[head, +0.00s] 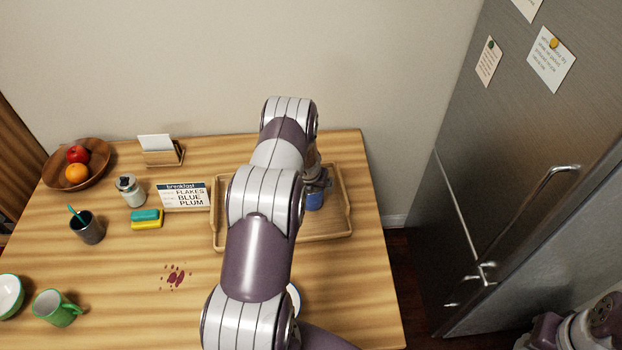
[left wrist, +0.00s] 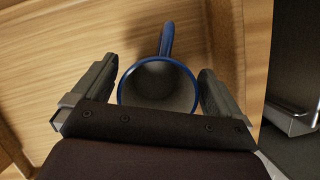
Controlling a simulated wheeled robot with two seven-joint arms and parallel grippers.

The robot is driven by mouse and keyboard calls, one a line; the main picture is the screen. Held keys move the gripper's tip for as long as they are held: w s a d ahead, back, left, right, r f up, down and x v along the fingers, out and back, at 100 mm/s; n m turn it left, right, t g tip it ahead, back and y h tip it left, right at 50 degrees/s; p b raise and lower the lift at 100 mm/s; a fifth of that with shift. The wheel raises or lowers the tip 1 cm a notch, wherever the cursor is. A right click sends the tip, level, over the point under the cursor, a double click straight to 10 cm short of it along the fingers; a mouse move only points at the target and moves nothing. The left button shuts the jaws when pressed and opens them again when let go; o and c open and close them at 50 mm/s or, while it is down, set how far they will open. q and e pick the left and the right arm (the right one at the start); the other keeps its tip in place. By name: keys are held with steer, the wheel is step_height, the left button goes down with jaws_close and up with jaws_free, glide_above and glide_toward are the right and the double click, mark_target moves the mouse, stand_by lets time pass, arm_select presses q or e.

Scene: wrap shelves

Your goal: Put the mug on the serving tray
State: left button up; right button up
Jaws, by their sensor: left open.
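The blue mug (left wrist: 166,42), grey inside, sits upright within the wooden serving tray (head: 331,237), near its right part. It is partly hidden by my arm in the head view (head: 314,201). In the left wrist view its handle points up the picture. My left gripper (left wrist: 158,72) is open, with one finger on each side of the mug and small gaps showing between fingers and rim. The mug's base is hidden, but it appears to rest on the tray floor. My right gripper is not in view; only part of my right arm shows at the bottom right.
A breakfast sign (head: 186,196) reading flakes, blue, plum stands left of the tray. A green mug (head: 55,309), dark cup (head: 88,230), jar (head: 131,192), sponges (head: 146,222) and fruit bowl (head: 96,173) stand further left. A blue-rimmed dish (head: 295,298) is mostly hidden. The fridge (head: 520,150) is right.

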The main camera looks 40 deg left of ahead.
arm_select(q)
steer(key=v, duration=1.1)
steer(key=s+d+r+m+h, duration=0.25)
steer(key=d+r+m, duration=0.65)
steer(key=d+m, duration=0.7)
steer(key=s+d+r+m+g, duration=0.1)
steer(key=s+d+r+m, duration=0.2)
steer(key=s+m, duration=0.5)
steer(key=s+d+r+m+g, duration=0.1)
steer(key=s+d+r+m, duration=0.2)
steer(key=s+m, duration=0.5)
steer(key=d+m, duration=0.1)
steer(key=m, duration=0.7)
steer(key=shift+s+r+m+g+y+p, duration=0.2)
steer(key=shift+r+m+g+y+p, duration=0.05)
steer(key=shift+m+g+y+p, duration=0.15)
